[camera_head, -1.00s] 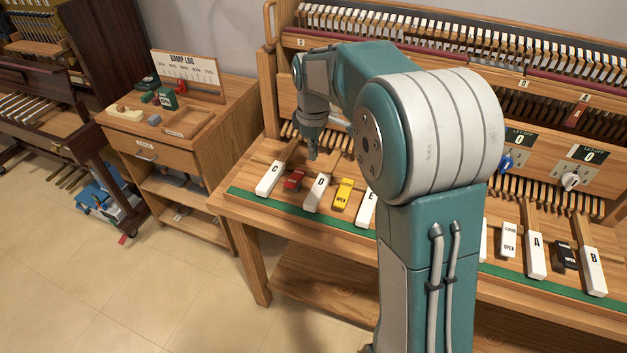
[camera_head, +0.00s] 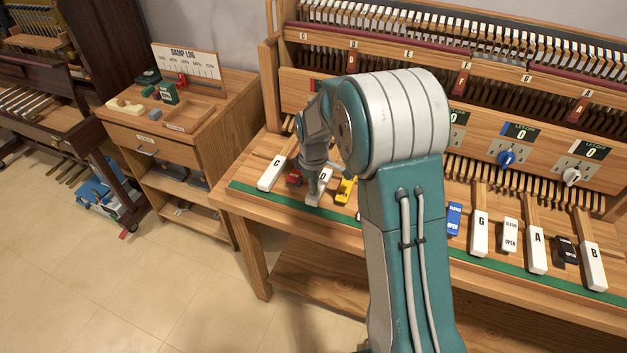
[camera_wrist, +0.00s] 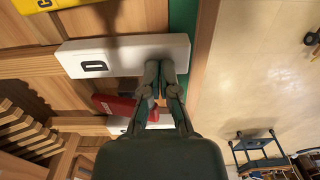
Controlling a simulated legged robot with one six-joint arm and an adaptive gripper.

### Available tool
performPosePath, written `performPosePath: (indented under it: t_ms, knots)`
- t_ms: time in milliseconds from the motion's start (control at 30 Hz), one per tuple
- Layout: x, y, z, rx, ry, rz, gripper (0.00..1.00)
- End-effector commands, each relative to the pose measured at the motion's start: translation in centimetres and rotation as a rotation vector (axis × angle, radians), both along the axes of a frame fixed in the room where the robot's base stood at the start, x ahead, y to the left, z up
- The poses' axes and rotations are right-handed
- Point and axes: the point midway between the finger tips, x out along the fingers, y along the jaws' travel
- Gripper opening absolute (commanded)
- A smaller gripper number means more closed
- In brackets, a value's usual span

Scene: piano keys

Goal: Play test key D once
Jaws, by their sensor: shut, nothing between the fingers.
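Test key D (camera_head: 324,176) is a white key with a black D, between a red block and a yellow block on the wooden bench. In the wrist view key D (camera_wrist: 112,57) lies crosswise, its letter clear of my fingers. My gripper (camera_head: 313,197) is down at the front end of key D and hides part of it. In the wrist view my gripper (camera_wrist: 161,68) has its fingertips together over the key's front end, with nothing between them. I cannot tell whether they touch the key or whether it is pressed.
The red block (camera_head: 293,179) and key C (camera_head: 270,176) are to the left of key D. The yellow block (camera_head: 345,190) is close on its right. Keys G (camera_head: 479,235), A (camera_head: 537,255) and B (camera_head: 593,265) stand farther right. A green strip (camera_head: 260,196) runs along the front.

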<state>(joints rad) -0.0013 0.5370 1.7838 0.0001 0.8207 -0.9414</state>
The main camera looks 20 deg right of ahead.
Motion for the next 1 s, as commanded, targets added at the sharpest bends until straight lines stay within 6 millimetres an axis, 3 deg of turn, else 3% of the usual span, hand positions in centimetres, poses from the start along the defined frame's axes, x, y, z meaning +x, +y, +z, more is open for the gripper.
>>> performPosePath:
  t_ms: [233,367,1000]
  knots:
    - [0.0,0.0,0.0,0.0,0.0,0.0,0.0]
    - [-0.2,0.1,-1.3,0.0,0.003,0.0,0.0]
    - [-0.1,0.1,0.5,0.0,0.0,0.0,0.0]
